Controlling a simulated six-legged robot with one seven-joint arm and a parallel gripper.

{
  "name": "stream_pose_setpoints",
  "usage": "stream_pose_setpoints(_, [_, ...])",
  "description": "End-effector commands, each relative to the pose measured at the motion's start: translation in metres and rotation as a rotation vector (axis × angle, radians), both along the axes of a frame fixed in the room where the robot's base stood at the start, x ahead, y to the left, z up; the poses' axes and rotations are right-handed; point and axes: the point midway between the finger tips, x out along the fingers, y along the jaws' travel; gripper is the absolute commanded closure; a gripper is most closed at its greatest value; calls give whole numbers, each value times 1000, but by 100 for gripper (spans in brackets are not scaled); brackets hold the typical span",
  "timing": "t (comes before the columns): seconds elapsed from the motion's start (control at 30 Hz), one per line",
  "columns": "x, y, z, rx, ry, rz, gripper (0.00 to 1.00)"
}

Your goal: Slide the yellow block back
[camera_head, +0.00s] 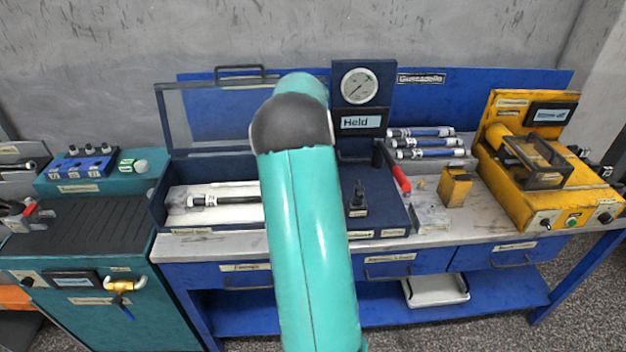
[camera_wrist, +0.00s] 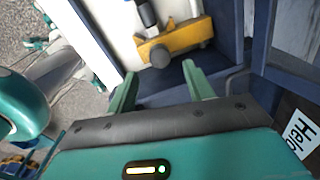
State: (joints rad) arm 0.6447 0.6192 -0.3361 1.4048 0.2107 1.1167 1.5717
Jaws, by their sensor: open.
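A yellow block (camera_wrist: 178,40) with a dark round knob (camera_wrist: 160,55) sits on the white floor of the blue tray in the wrist view. A dark and white rod (camera_wrist: 146,14) meets it from above. My gripper (camera_wrist: 159,69) is open and empty, its two green fingertips apart just short of the knob, one to each side. I cannot tell if they touch anything. In the head view my teal arm hides the gripper and this block; the rod (camera_head: 222,200) shows left of the arm. Another small yellow block (camera_head: 455,187) stands on the bench to the right.
The blue tray (camera_head: 158,212) has a raised clear lid (camera_head: 215,118) behind it. Right of my arm are a black upright fitting (camera_head: 357,200), a red-handled lever (camera_head: 401,180), a gauge panel marked "Held" (camera_head: 361,122), several cylinders (camera_head: 425,142) and a yellow machine (camera_head: 535,185).

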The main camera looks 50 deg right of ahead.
Motion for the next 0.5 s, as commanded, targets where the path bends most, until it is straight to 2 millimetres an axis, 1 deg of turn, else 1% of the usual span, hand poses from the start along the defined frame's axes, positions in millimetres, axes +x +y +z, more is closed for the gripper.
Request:
stream_pose_setpoints(0.03, [0,0,-12,4,4,0,48])
stream_pose_setpoints(0.2, [0,-1,-44,3,3,0,48])
stream_pose_setpoints(0.3, [1,-2,-58,2,1,1,48])
stream_pose_setpoints(0.4, [1,-2,-68,2,1,2,48])
stream_pose_setpoints(0.5, [1,-2,-72,1,1,2,48])
